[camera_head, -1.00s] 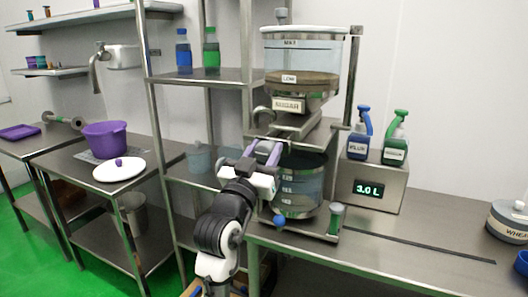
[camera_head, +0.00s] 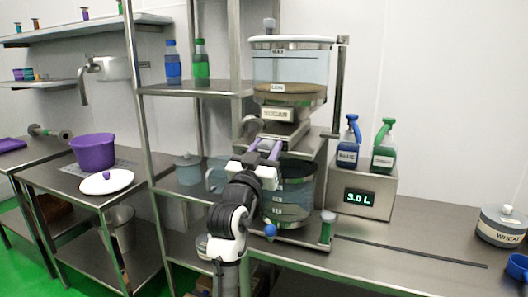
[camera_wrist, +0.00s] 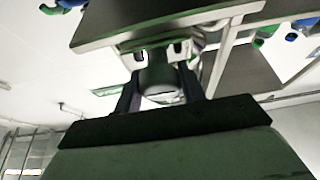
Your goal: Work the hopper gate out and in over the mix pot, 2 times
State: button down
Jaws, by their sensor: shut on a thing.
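The hopper (camera_head: 290,68) is a clear drum with a white lid, mounted high on a steel stand. Grey-brown contents lie in its bottom. The steel gate (camera_head: 283,131) is under the hopper's outlet. The mix pot (camera_head: 293,190), a clear pot with a dark rim, stands below it, partly hidden by my arm. My gripper (camera_head: 264,148), with purple fingers, is at the front of the gate, above the pot's front left rim. In the wrist view my gripper (camera_wrist: 162,88) is shut on a grey rounded handle between its fingers. How far out the gate is I cannot tell.
A scale display (camera_head: 361,197) reads 3.0 L right of the pot. Blue (camera_head: 347,147) and green (camera_head: 384,150) spray bottles stand on its box. A steel shelf rack (camera_head: 190,89) is close on the left. The bench (camera_head: 410,235) is mostly clear at the right.

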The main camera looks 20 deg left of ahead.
jog(key=c, duration=0.9)
grip_release()
jog(key=shift+w, duration=0.2)
jog(key=b+v, duration=0.5)
jog(key=v, duration=0.8)
jog(key=shift+s, duration=0.4)
jog(key=shift+f, duration=0.1)
